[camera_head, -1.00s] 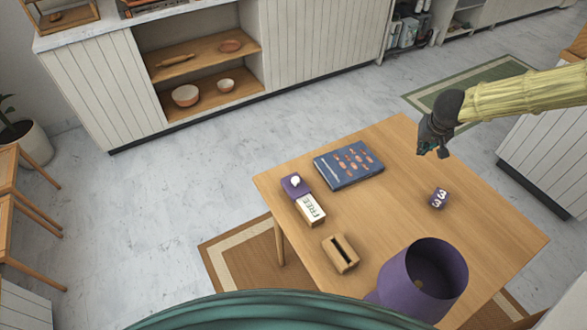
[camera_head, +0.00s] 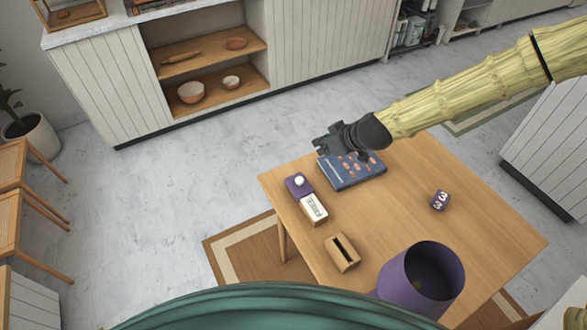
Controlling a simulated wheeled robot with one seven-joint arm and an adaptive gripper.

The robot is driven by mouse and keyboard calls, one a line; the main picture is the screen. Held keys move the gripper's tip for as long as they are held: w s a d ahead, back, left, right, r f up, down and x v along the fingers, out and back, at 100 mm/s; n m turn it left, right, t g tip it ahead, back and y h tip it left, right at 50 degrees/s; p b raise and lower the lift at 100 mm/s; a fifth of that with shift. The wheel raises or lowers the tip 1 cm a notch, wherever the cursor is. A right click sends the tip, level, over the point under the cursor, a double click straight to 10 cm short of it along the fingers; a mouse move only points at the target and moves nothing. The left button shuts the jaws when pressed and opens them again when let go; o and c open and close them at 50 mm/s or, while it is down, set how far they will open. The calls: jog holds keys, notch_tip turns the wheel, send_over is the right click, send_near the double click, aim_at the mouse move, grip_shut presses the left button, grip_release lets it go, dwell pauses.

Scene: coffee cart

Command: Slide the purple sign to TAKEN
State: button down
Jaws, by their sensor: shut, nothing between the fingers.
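The purple sign (camera_head: 296,183) sits on the left part of the table, with a round white knob on top. Its light front part (camera_head: 313,208) shows the word FREE. My gripper (camera_head: 318,146) is in the air, above and beyond the sign in the picture, near the far left corner of the blue book. It is shut and empty, apart from the sign. The word TAKEN is not visible.
A blue book (camera_head: 345,180) lies beside the sign, partly behind my gripper. Shelves with bowls stand behind.

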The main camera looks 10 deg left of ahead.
jog(key=s+a+n+g+y, duration=0.1)
jog(key=s+a+n, duration=0.1)
jog(key=s+a, duration=0.3)
jog(key=shift+f+n+g, duration=0.2)
jog(key=shift+n+g, duration=0.1)
jog(key=shift+s, duration=0.1)
jog(key=p, duration=0.3)
send_over(294, 181)
jog(key=a, duration=0.3)
jog(key=shift+w+d+f, duration=0.1)
jog(key=shift+w+f, duration=0.1)
jog(key=shift+f, duration=1.25)
jog(key=shift+w+d+f, duration=0.1)
jog(key=shift+w+f, duration=0.1)
jog(key=shift+f, duration=1.25)
jog(key=f+p, duration=0.1)
jog(key=d+p, duration=0.1)
jog(key=shift+s+d+f+p, duration=0.15)
jog(key=shift+s+f+p, duration=0.1)
jog(key=shift+f+p, duration=0.15)
jog(key=shift+s+d+f, duration=0.2)
jog(key=shift+d+f, duration=0.05)
jog(key=shift+d, duration=0.3)
